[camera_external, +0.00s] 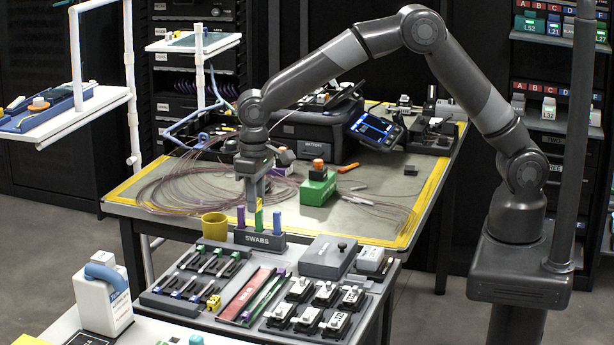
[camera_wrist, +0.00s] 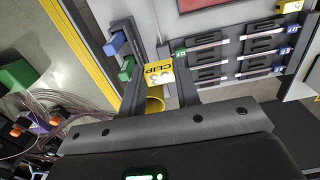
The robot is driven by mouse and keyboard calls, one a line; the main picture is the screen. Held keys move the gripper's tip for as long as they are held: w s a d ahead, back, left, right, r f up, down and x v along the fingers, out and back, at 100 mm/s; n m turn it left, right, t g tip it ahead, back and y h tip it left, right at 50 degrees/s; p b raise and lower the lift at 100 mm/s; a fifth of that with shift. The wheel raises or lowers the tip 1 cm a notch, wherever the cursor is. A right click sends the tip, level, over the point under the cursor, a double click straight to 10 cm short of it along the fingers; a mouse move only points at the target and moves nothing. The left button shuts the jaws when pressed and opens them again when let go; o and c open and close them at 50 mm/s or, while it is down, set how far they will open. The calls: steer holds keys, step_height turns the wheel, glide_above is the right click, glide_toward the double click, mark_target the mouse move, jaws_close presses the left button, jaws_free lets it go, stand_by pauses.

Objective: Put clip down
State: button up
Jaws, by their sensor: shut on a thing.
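My gripper (camera_wrist: 160,88) is shut on a yellow clip (camera_wrist: 159,72), whose label reads CLIP and 03 in the wrist view. A rack with dark slotted places (camera_wrist: 241,50) and small labels lies to the right of the clip in the wrist view. In the external view a tray of clips (camera_external: 200,272) stands in front of the holder. The clip is above these surfaces; its exact height is unclear.
A yellow cup (camera_external: 214,226) stands left of the holder, partly behind the clip in the wrist view (camera_wrist: 154,105). Upright blue (camera_external: 277,221) and green swabs (camera_external: 259,219) stand close to my gripper. A green box (camera_external: 317,188) and loose cables lie on the rear table.

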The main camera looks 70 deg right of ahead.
glide_above(237, 283)
step_height(237, 283, down, 9)
steer(key=shift+r, duration=0.15)
steer(key=shift+f, duration=1.95)
steer(key=shift+f, duration=0.15)
steer(key=o, duration=0.9)
step_height(237, 283, up, 12)
steer(key=shift+r, duration=0.2)
